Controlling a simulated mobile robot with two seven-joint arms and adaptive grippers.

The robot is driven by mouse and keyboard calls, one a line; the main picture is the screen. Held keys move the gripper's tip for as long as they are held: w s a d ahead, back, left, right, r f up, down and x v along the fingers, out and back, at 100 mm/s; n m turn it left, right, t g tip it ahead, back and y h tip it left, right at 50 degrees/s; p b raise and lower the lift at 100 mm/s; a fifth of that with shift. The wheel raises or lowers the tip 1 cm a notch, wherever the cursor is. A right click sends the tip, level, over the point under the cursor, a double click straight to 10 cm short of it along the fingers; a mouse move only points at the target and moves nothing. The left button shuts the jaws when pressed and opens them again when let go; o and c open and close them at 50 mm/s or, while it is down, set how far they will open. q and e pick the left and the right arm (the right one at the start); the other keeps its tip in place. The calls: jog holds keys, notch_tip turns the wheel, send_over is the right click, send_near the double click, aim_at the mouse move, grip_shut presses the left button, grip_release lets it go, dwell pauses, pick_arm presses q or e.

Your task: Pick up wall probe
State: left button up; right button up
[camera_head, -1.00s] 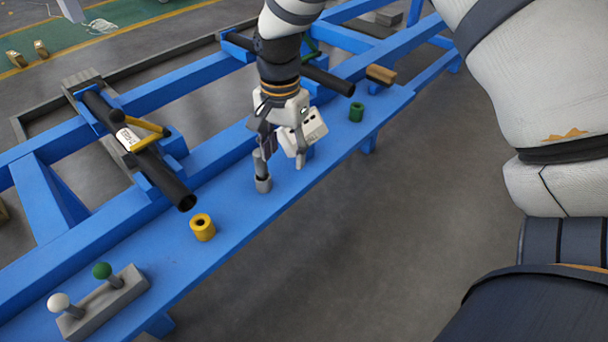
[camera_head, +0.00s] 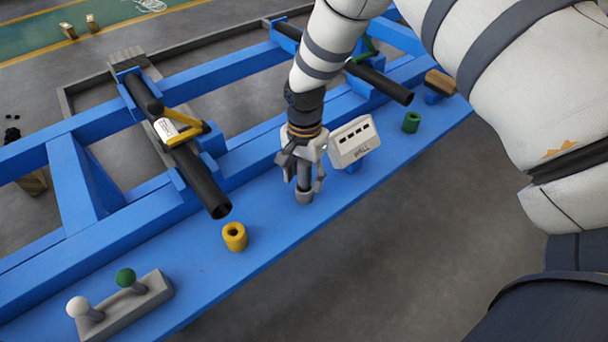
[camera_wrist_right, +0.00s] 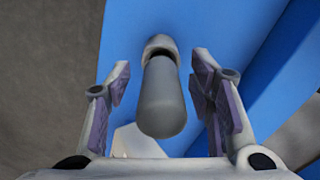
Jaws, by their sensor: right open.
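The wall probe (camera_head: 304,180) is a grey rounded cylinder upright in a short grey cup (camera_head: 304,197) on the blue bench. A white box (camera_head: 355,142) labelled "WALL" stands just right of it. My right gripper (camera_head: 303,176) is over the probe, fingers pointing down, one on each side. In the right wrist view the probe (camera_wrist_right: 162,98) lies between the two open fingers (camera_wrist_right: 162,84), with a gap visible on both sides. The probe's upper part is partly hidden by the fingers in the head view. My left gripper is not in view.
Black tubes (camera_head: 205,182) rest on blue supports behind. The bench between the yellow ring and the cup is clear.

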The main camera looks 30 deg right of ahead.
jog(key=shift+c, duration=0.4)
grip_shut()
jog(key=shift+w+r, duration=0.1)
jog(key=shift+r, duration=0.05)
